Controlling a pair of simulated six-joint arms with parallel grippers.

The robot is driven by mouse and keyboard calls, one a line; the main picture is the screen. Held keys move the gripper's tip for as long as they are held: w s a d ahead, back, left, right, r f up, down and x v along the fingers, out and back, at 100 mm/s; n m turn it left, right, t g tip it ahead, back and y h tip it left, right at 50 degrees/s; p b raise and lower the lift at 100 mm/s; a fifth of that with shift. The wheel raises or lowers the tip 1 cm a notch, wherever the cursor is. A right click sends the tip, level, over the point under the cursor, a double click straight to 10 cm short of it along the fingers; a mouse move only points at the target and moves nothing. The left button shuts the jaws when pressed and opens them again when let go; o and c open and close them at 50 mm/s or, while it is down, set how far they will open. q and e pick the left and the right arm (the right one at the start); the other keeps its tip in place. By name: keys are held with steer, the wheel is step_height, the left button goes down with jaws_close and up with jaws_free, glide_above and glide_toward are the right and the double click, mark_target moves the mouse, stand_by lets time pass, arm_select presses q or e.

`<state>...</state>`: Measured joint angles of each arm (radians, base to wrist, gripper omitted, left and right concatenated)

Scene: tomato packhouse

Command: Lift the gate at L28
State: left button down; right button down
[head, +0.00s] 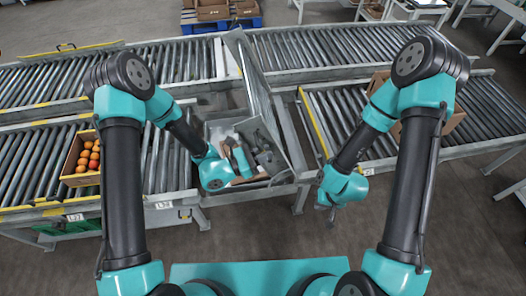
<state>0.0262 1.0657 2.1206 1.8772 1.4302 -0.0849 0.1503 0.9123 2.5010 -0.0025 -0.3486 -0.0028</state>
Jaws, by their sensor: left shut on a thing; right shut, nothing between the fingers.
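The gate (256,82) is a long grey metal section at the gap between the left and right conveyor stretches. It stands tilted up, its far end high at the back. A small label (163,205) is on the front rail left of the gap, too small to read surely. My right gripper (331,214) is shut and empty, in front of the right conveyor, apart from the gate.
A box of orange-red tomatoes (87,158) sits on the left conveyor (32,170). A cardboard box (448,123) stands on the right conveyor (487,108), partly behind my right arm. A blue pallet with boxes (221,24) is at the back. The floor in front is clear.

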arm_select(q)
steer(key=c, duration=1.1)
jaws_free()
steer(key=v, duration=1.7)
steer(key=shift+a, duration=0.2)
